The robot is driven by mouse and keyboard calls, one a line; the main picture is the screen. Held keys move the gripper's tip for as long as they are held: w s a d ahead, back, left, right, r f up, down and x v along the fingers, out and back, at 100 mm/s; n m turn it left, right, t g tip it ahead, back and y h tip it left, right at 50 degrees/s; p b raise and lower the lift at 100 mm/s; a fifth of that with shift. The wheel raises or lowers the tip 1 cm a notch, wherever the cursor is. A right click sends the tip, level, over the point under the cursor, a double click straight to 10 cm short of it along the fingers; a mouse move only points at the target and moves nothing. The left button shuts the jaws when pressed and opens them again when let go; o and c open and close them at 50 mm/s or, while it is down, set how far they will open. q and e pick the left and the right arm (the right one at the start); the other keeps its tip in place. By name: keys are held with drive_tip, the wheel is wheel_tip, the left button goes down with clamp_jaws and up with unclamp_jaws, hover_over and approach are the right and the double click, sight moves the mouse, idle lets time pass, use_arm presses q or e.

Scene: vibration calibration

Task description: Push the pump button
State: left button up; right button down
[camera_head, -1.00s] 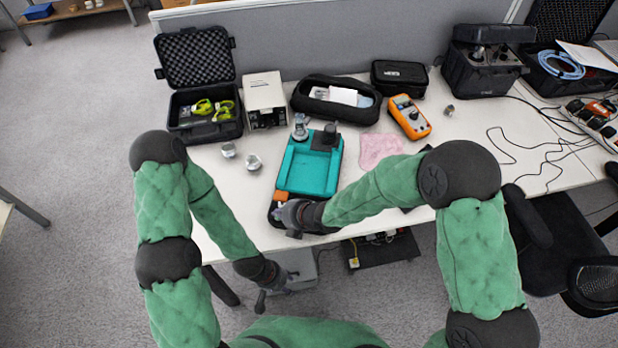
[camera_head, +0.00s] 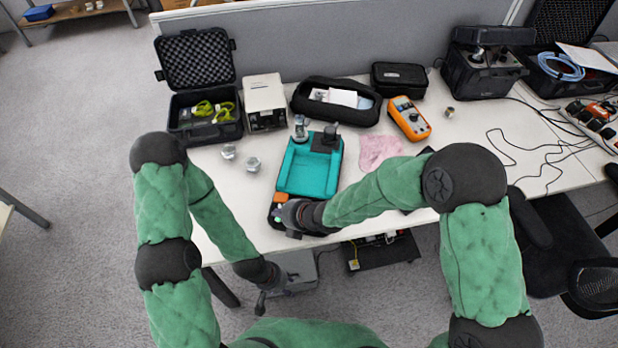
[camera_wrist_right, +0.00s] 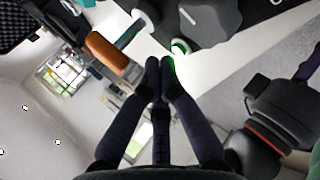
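The teal device with black parts (camera_head: 310,172), perhaps the one with the pump button, sits on the table's front half. An orange piece (camera_head: 281,198) is on its near left side and shows large in the right wrist view (camera_wrist_right: 108,50). A small round button with a green glow (camera_wrist_right: 180,47) is just beyond my right fingertips. My right gripper (camera_wrist_right: 160,62) has its fingers together, with nothing seen between them; contact with the button cannot be told. In the head view my right gripper (camera_head: 290,226) is at the device's near end. My left gripper (camera_head: 262,298) hangs below the table edge, its fingers unclear.
Two small metal cylinders (camera_head: 253,164) stand left of the device. A white box (camera_head: 264,98), a black pouch (camera_head: 337,103) and an open black case (camera_head: 205,128) are behind. An orange multimeter (camera_head: 408,118) and a pink cloth (camera_head: 378,150) lie right. A grey box (camera_head: 298,268) is below the table.

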use_arm(q)
wheel_tip(320, 180, up, 3)
drive_tip(key=p, duration=0.3)
drive_tip(key=shift+r, duration=0.2)
use_arm(e)
wheel_tip(320, 180, up, 6)
drive_tip(key=shift+f, duration=0.1)
idle(0.5)
